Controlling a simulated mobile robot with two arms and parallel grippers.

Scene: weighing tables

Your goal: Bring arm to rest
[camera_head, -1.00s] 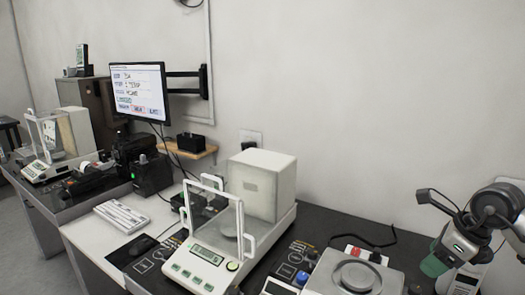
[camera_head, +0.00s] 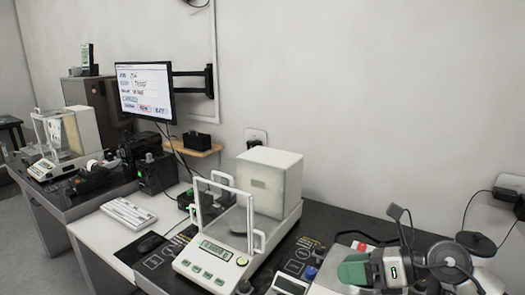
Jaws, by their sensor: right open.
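My right gripper (camera_head: 352,268) is in the camera_head view at the lower right, with its green finger end pointing left. It is open, with nothing seen between its fingers. It shows in front of the right part of the dark weighing table (camera_head: 322,222) and covers much of what stands there. My right arm's grey and black links run off the lower right edge. My left gripper is not in view.
An analytical balance (camera_head: 207,267) with a glass door frame stands left of my right gripper. A keyboard (camera_head: 128,213), a mouse (camera_head: 151,243) and a wall monitor (camera_head: 145,90) are farther left. A second balance (camera_head: 55,165) stands at the far left. Black plugs and cables hang on the right wall.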

